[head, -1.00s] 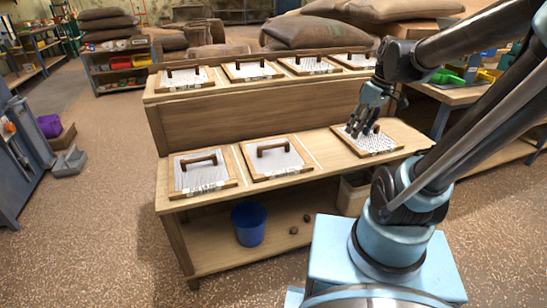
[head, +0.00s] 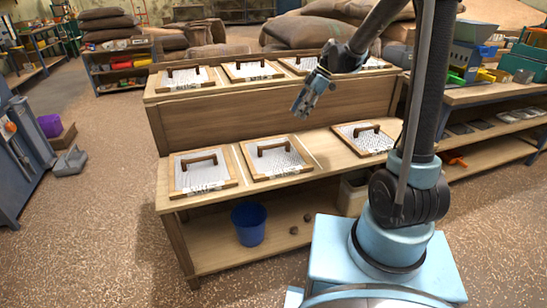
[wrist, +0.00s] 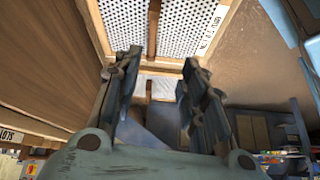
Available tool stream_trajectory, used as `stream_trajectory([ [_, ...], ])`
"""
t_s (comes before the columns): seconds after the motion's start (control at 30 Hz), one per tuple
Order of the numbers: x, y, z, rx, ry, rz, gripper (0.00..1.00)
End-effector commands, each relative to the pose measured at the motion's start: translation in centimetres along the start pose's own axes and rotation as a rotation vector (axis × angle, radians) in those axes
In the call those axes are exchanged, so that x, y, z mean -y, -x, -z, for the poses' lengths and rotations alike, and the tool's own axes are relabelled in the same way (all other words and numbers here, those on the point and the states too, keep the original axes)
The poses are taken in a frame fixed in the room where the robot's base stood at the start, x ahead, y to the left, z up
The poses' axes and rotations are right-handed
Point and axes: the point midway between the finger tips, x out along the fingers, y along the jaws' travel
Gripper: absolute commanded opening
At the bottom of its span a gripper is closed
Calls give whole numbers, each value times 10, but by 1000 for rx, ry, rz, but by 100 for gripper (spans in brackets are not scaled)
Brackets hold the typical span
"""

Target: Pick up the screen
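Several framed screens with wooden bar handles lie on a two-level wooden bench. On the lower level are a left screen (head: 200,176), a middle screen (head: 276,162) and a right screen (head: 360,142). The upper level holds more, including one at the left (head: 187,84) and one beside it (head: 252,74); my arm partly covers those at the right. My gripper (head: 301,108) hangs above the lower level, between the middle and right screens and apart from them. In the wrist view my gripper (wrist: 157,68) is open and empty, with a perforated, labelled screen (wrist: 185,28) beyond its fingertips.
The bench's front edge (head: 300,180) faces me. A blue bucket (head: 248,224) stands on its bottom shelf. A side bench (head: 480,95) with coloured bins stands at the right. Sacks (head: 315,32) lie behind. The floor at the left (head: 105,200) is mostly clear.

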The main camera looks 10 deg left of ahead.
Motion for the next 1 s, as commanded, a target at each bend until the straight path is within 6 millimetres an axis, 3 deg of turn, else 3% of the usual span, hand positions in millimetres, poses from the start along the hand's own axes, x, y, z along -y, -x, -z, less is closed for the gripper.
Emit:
stream_trajectory([
  [0.1,-14,-13,6,-21,75,18,39],
  [0.37,-21,-34,10,-35,128,28,39],
  [0.8,-18,-110,12,-34,126,27,39],
  [1.0,-17,-136,12,-34,125,27,39],
])
